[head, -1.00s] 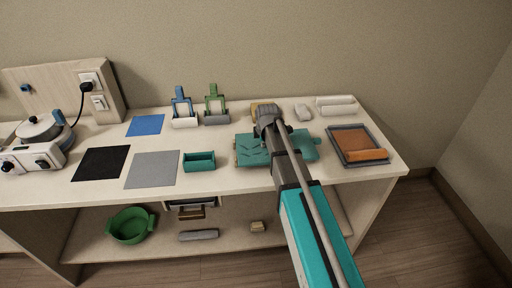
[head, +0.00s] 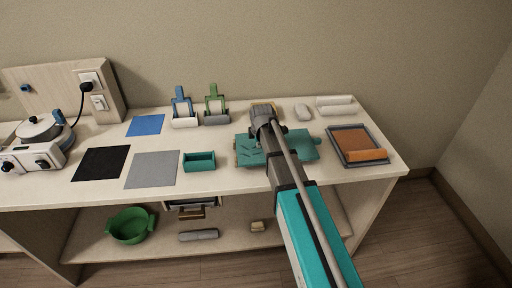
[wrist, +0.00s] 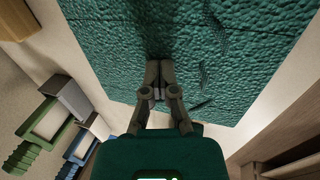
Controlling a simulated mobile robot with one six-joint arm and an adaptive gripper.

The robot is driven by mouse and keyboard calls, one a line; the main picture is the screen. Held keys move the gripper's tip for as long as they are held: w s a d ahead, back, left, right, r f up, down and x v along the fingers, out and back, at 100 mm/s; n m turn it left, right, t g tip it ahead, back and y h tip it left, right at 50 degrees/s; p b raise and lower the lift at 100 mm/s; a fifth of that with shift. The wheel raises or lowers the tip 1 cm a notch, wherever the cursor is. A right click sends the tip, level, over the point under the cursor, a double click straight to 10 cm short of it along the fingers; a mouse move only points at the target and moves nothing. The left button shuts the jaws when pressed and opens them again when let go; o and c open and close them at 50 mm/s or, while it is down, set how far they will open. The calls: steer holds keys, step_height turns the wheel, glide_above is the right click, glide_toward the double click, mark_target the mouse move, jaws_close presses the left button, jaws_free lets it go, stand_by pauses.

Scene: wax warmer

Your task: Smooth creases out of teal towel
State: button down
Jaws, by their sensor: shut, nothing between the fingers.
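The teal towel (head: 301,147) lies on the tabletop right of centre in the head view, partly hidden behind my arm. It fills the upper part of the wrist view (wrist: 220,50), with a bumpy surface and several raised creases, mostly right of my fingers. My gripper (wrist: 157,68) is shut and empty, its fingertips over the towel near its middle. A dark patch lies at the tips; I cannot tell whether they touch the cloth. In the head view the fingertips are hidden behind the wrist.
A teal open box (head: 199,162) stands left of the towel. A grey tray (head: 386,160) with an orange pad is to its right. Blue (head: 182,107) and green (head: 215,105) holders with rollers stand behind. A yellowish block (head: 262,107) and white rolls (head: 335,104) lie at the back.

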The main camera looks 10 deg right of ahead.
mark_target(240, 148)
steer(key=shift+a, duration=0.1)
steer(key=shift+a, duration=0.8)
steer(key=shift+a, duration=0.15)
steer(key=shift+a, duration=0.75)
steer(key=shift+a, duration=0.2)
steer(key=shift+a, duration=0.7)
steer(key=shift+a, duration=0.1)
steer(key=shift+a, duration=0.8)
